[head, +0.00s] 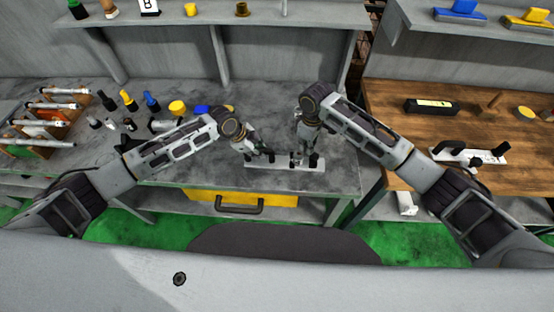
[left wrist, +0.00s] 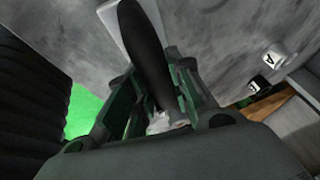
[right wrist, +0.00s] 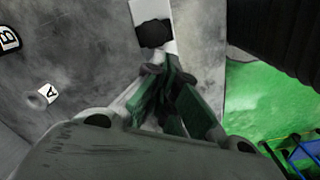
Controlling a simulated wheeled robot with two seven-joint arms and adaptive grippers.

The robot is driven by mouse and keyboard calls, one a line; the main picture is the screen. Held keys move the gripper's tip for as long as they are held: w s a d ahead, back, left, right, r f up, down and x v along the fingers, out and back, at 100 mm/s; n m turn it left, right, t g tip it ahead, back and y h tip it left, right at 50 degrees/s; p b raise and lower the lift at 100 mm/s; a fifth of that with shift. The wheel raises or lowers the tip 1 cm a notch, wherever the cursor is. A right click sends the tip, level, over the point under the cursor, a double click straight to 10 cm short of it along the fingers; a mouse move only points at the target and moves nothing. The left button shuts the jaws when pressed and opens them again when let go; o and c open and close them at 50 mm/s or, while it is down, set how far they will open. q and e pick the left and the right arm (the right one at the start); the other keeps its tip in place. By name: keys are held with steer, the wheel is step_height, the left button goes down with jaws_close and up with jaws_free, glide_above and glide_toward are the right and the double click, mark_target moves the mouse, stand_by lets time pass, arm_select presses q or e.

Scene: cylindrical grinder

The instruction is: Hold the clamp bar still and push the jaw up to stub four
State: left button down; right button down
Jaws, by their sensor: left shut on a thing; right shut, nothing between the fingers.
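The clamp bar (head: 284,164) is a long white strip lying on the grey bench top, with dark upright parts on it. My left gripper (head: 262,155) is shut on a black handle (left wrist: 142,40) at the bar's left part; white bar surface shows behind it in the left wrist view (left wrist: 112,16). My right gripper (head: 300,157) is shut and empty, low over the bar's right part. In the right wrist view, a black block (right wrist: 155,33) stands on the white bar (right wrist: 150,10) just beyond the fingertips (right wrist: 160,85). I cannot tell the jaw from the stubs, and the stub numbers are not readable.
A similar white bar with dark parts (head: 470,155) lies on the wooden bench at right. A rack of white cylinders (head: 45,120) and several coloured pieces (head: 128,100) stand at left. A yellow drawer (head: 270,199) is below. Small lettered blocks (right wrist: 47,93) lie nearby.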

steer(key=shift+d+r, duration=0.2)
steer(key=shift+r, duration=1.25)
steer(key=shift+d+r, duration=0.15)
steer(key=shift+r, duration=1.25)
steer(key=shift+d+f, duration=0.1)
steer(key=d+f, duration=0.3)
steer(key=d, duration=0.3)
steer(key=shift+d+f, duration=0.25)
steer(key=shift+f, duration=0.1)
steer(key=shift+f, duration=0.2)
